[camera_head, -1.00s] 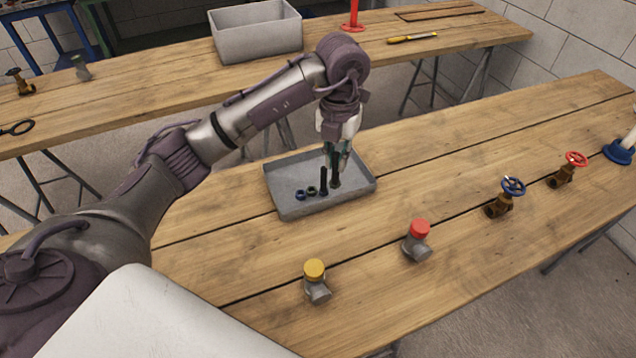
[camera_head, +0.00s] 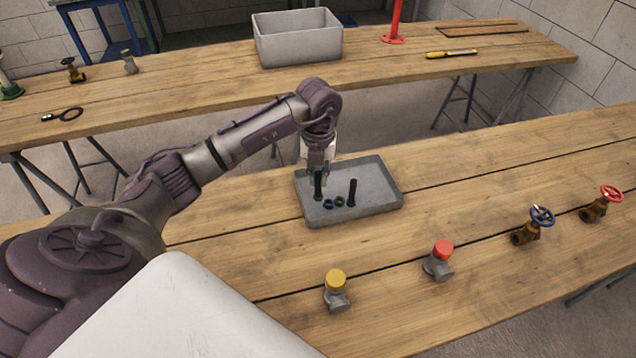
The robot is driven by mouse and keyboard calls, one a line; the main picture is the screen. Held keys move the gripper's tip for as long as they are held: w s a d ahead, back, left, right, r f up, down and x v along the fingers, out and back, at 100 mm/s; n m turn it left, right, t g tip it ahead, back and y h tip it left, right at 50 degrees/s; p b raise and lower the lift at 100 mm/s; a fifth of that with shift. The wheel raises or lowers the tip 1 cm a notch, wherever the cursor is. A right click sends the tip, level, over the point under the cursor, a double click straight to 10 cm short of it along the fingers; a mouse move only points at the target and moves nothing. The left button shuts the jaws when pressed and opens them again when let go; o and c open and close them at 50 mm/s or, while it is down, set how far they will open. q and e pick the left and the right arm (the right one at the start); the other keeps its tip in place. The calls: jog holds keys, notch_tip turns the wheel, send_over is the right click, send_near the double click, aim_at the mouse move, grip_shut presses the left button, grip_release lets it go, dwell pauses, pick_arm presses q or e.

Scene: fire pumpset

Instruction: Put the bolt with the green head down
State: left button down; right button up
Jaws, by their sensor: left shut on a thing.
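The grey tray (camera_head: 375,203) lies on the near table. My left gripper (camera_head: 318,172) points down over the tray's left part and is shut on a dark bolt (camera_head: 318,188). The bolt hangs upright with its lower end close to the tray floor; I cannot tell whether it touches. Its head is mostly hidden by the fingers, so its green colour is not clear. A second dark bolt (camera_head: 351,192) stands upright in the tray to the right. A blue nut (camera_head: 328,204) and a dark green nut (camera_head: 339,201) lie between the two bolts. My right gripper is not in view.
A yellow-capped fitting (camera_head: 336,290), a red-capped fitting (camera_head: 440,260), a blue-wheel valve (camera_head: 530,226) and a red-wheel valve (camera_head: 600,204) stand along the near table. A grey bin (camera_head: 298,40) stands on the far table. The tray's right part is bare.

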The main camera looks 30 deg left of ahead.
aim_at(318, 195)
pick_arm(q)
notch_tip(318, 195, down, 4)
jog(key=shift+a+r+p, duration=0.1)
jog(key=shift+p, duration=0.5)
jog(key=shift+f, duration=0.25)
jog(key=c, duration=1.6)
grip_release()
jog(key=shift+f, duration=0.1)
jog(key=o, duration=0.4)
jog(key=shift+o, duration=0.2)
